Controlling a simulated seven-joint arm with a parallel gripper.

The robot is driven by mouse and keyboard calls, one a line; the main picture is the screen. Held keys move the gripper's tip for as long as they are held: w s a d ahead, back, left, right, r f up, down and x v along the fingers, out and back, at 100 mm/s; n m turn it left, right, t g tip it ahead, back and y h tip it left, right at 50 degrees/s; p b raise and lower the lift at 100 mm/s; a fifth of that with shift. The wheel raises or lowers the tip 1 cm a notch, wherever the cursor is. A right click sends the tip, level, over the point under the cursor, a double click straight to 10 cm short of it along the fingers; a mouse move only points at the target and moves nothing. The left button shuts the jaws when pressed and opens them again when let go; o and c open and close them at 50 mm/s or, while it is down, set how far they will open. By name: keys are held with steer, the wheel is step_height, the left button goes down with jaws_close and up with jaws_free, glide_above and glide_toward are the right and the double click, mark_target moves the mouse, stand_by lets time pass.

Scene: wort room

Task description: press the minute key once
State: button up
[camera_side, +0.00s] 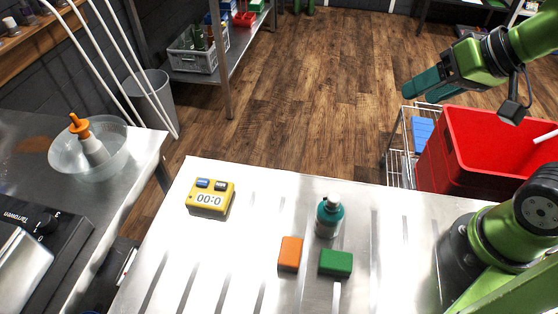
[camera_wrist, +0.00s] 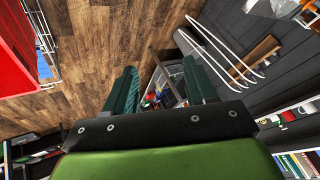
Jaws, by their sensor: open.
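A yellow timer (camera_side: 210,199) with a white display lies on the left part of the metal table. Two small keys sit along its far edge: a left key (camera_side: 202,183) and a right key (camera_side: 221,185), both dark or bluish. Their labels are too small to read, so I cannot tell which is the minute key. My gripper (camera_side: 418,93) is high at the upper right, far from the timer and pointing left. Its two teal fingers are apart and empty, as the wrist view (camera_wrist: 159,68) also shows. The timer is not visible in the wrist view.
On the metal table (camera_side: 385,232) stand a teal bottle (camera_side: 329,217), an orange block (camera_side: 290,253) and a green block (camera_side: 336,262), right of the timer. A red crate (camera_side: 470,180) is behind the table at right. A bowl (camera_side: 62,160) sits on the left counter.

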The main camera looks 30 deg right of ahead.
jaws_close()
stand_by(1.4)
